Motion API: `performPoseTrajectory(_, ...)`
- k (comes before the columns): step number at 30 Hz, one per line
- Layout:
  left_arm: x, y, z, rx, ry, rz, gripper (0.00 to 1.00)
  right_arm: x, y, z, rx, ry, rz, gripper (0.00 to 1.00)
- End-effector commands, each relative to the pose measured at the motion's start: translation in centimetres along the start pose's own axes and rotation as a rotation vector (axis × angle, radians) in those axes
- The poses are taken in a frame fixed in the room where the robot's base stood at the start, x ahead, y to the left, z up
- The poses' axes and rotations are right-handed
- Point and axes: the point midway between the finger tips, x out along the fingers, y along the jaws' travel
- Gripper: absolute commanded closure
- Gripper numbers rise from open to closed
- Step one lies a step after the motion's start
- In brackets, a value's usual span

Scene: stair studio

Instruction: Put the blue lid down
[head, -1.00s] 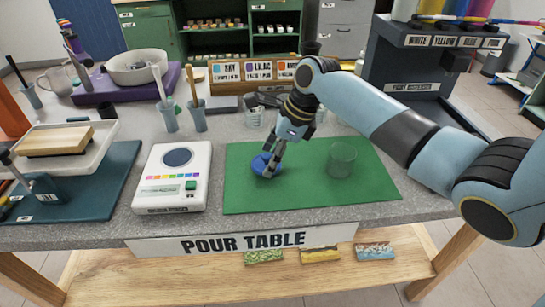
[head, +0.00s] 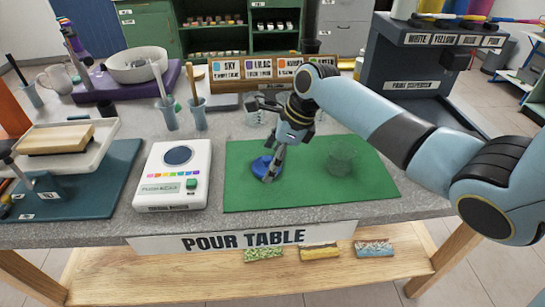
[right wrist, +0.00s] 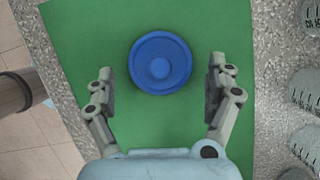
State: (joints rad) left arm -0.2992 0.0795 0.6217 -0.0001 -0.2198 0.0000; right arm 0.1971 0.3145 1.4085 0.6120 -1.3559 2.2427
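The blue lid (head: 262,166) lies flat on the green mat (head: 240,192), left of the mat's middle. In the right wrist view the round blue lid (right wrist: 160,62) sits just ahead of the fingertips, touching neither. My right gripper (head: 270,177) is at the lid's near right side, pointing down. A clear cup (head: 342,160) stands on the mat right of the lid. My left gripper is not in view.
A white device with a keypad (head: 173,175) stands left of the mat. A tray with a wooden block (head: 58,140) is farther left. The mat's front part is clear.

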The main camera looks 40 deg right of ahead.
Motion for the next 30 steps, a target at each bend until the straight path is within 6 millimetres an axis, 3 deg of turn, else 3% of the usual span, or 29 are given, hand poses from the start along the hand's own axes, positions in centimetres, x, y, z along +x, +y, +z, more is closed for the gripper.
performPoseTrajectory(7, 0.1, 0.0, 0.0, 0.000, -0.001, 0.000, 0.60, -0.1, 0.0, 0.1, -0.001, 0.000, -0.001, 0.13)
performPoseTrajectory(11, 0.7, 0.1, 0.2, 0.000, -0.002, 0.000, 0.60, -1.2, -0.1, 0.5, -0.002, -0.001, -0.003, 0.13)
performPoseTrajectory(21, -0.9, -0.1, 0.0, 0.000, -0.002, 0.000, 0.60, -9.3, -0.1, 0.4, -0.003, 0.002, -0.003, 0.13)
performPoseTrajectory(25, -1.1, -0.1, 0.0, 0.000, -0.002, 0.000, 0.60, -11.6, -0.1, 0.5, -0.002, 0.001, -0.003, 0.13)
performPoseTrajectory(30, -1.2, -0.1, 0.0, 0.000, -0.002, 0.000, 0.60, -13.0, -0.1, 0.5, 0.000, 0.000, -0.001, 0.13)
